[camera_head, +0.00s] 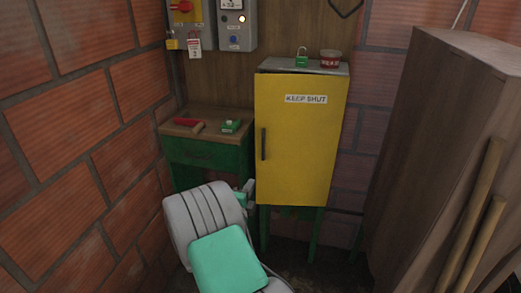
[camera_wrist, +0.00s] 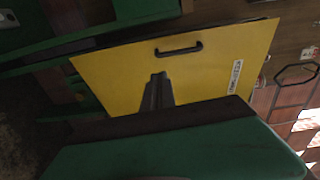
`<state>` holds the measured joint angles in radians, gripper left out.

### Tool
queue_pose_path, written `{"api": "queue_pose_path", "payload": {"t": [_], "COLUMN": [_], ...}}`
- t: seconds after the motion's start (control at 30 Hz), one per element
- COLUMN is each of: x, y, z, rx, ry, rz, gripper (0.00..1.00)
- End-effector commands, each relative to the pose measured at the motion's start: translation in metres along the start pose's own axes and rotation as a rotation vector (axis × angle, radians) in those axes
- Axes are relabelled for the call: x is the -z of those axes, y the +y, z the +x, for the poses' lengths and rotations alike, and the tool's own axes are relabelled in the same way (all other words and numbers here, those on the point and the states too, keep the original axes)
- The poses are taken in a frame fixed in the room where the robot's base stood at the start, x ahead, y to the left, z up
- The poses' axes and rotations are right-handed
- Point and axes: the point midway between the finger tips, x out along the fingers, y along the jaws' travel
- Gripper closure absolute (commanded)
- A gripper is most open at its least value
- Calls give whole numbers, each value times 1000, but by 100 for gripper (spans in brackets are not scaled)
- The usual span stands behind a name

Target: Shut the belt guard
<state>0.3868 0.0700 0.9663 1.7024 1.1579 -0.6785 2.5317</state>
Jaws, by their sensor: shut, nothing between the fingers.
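The belt guard (camera_head: 298,140) is a yellow door panel with a "KEEP SHUT" label and a dark upright handle near its left edge. It stands on green legs and looks closed or nearly so; I cannot tell whether a narrow gap is left. It also fills the middle of the wrist view (camera_wrist: 215,75), turned sideways, with the handle (camera_wrist: 179,48) above my fingers. My gripper (camera_wrist: 158,78) is shut and empty, in front of the yellow panel. Contact with the panel cannot be told. In the head view my arm partly hides the gripper, near the door's lower left corner.
A green padlock (camera_head: 301,59) and a red bowl (camera_head: 330,59) sit on the guard's top. A green-framed bench (camera_head: 207,125) with small red and green items stands left. A wooden cabinet (camera_head: 435,140) with poles leaning on it stands right. Brick walls close in the left and back.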

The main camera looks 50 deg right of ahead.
Motion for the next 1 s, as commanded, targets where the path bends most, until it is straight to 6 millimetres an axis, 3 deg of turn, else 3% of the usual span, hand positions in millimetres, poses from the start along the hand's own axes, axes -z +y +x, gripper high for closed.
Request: {"api": "queue_pose_path", "payload": {"t": [0.23,0.7,0.83,1.0], "x": [2,0,-1,-2], "y": [-6,-10,-9,-8], "z": [21,119,135,141], "rx": [32,31,30,31], "ry": [-12,-12,-14,-16], "rz": [43,42,43,42], "gripper": [100,100,100,100]}}
